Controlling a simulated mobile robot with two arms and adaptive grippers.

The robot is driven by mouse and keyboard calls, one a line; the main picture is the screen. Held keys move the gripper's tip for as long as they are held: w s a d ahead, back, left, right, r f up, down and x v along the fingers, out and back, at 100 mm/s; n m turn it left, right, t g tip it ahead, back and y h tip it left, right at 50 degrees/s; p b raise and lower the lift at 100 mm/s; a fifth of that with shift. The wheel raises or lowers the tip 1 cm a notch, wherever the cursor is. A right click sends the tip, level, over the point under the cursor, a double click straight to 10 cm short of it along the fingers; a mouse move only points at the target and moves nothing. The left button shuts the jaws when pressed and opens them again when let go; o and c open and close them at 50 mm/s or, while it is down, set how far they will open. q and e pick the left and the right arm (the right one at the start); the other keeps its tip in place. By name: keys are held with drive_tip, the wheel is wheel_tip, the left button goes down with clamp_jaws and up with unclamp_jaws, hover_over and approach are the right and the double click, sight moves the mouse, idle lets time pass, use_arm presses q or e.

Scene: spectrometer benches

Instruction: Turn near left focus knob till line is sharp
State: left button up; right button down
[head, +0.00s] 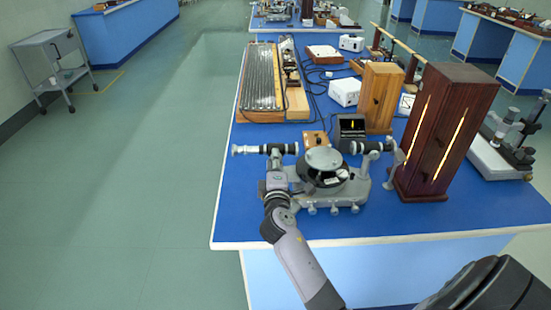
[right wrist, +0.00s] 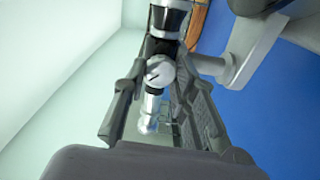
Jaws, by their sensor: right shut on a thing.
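The spectrometer (head: 325,168) stands at the near left of the blue bench, with a round silver table on top. Its left tube (head: 249,150) points left, and another tube (head: 372,146) is on its right. My right gripper (head: 275,163) is at the left tube. In the right wrist view, a round silver focus knob (right wrist: 160,72) on the tube lies between the fingers of this gripper (right wrist: 162,85), which is shut on it. In the head view the gripper hides the knob. A small black screen (head: 351,126) behind shows a short yellow line; its sharpness is hard to tell. My left gripper is out of view.
A tall dark wooden cabinet (head: 447,130) with glowing slits stands right of the spectrometer. Behind are a lighter wooden box (head: 380,97), a white box (head: 344,92) and a long ribbed rack (head: 261,78). The bench's front left corner is bare.

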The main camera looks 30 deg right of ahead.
drive_tip(key=n+p, duration=0.2)
drive_tip(key=n, duration=0.4)
drive_tip(key=shift+f+p, duration=0.1)
drive_tip(key=shift+p, duration=0.2)
drive_tip(key=shift+n, duration=0.4)
drive_tip(key=shift+f, duration=0.1)
drive_tip(key=c, duration=1.3)
unclamp_jaws()
drive_tip(key=v, duration=1.2)
